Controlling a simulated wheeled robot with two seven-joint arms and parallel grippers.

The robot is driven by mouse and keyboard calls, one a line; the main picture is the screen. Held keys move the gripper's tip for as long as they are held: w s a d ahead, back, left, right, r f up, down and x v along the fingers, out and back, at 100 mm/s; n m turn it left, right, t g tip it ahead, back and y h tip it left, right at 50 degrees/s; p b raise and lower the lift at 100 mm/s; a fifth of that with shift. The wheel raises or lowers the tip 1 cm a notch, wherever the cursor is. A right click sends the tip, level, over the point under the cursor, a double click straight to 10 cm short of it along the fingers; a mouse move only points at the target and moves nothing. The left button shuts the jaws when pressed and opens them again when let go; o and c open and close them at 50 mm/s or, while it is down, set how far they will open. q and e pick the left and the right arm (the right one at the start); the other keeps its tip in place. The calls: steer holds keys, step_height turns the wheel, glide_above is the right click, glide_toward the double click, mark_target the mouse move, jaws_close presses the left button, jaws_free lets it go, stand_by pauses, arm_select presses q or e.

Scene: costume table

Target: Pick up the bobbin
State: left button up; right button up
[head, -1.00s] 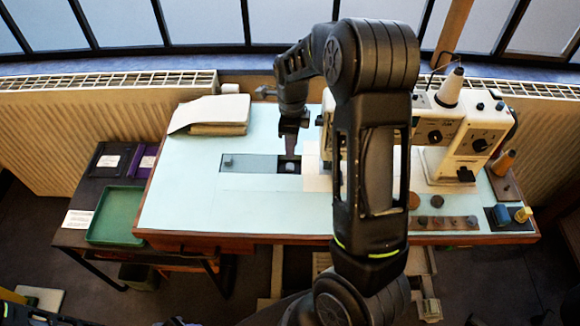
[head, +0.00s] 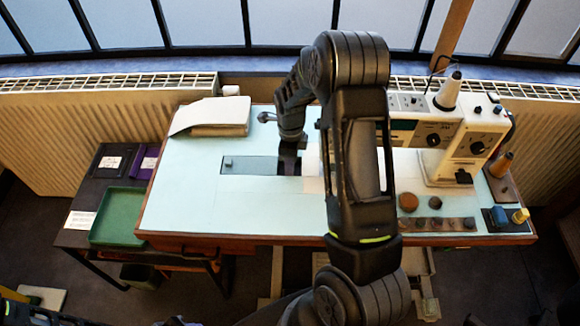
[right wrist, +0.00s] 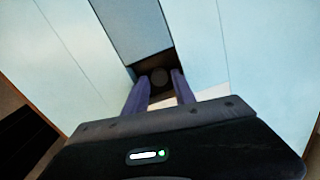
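The bobbin (right wrist: 158,77) appears in the right wrist view as a small dark round piece in a dark square opening in the pale blue table top. My right gripper (right wrist: 161,76) is open, with one finger on each side of it. I cannot tell whether the fingers touch it. In the head view, my right gripper (head: 289,165) points down over the dark opening, and the bobbin is hidden behind it. My left gripper is not in view.
A grey slide plate (head: 248,166) lies left of the opening. A cream sewing machine (head: 442,165) stands to the right, with a wooden strip (head: 408,226) of round dark pieces in front. Folded cloth (head: 212,115) lies back left. A green tray (head: 117,216) sits on the side table.

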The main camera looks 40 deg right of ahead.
steer(key=shift+f, duration=0.2)
steer(key=shift+c, duration=0.2)
jaws_close()
stand_by(0.4)
